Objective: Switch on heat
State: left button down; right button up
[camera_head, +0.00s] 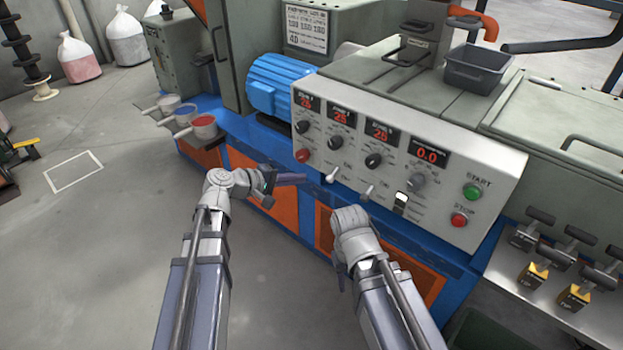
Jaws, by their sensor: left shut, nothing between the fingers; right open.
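The white control panel (462,190) on the machine carries several lit red displays, the right one reading 0.0 (427,154). A green START button (472,191) and red STOP button (459,220) are at right. Small labels are unreadable. My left gripper (302,178) is shut and empty, just left of the left lever, apart from it. My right gripper (341,282) is mostly hidden by its wrist, below the panel.
A blue motor (280,84) stands left of the panel. Cups with coloured contents, one red (204,121), project from the machine's left part. A grey bin (475,69) sits on top. A shelf with yellow-marked blocks (533,274) is at lower right. The left floor is largely clear.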

aim_at(334, 174)
pick_arm(q)
jog(key=shift+w+a, duration=0.1)
jog(key=shift+a, duration=0.1)
jog(key=b+x, duration=0.3)
jog(key=x, duration=0.7)
jog(key=shift+b, duration=0.4)
jog(key=shift+r, duration=0.15)
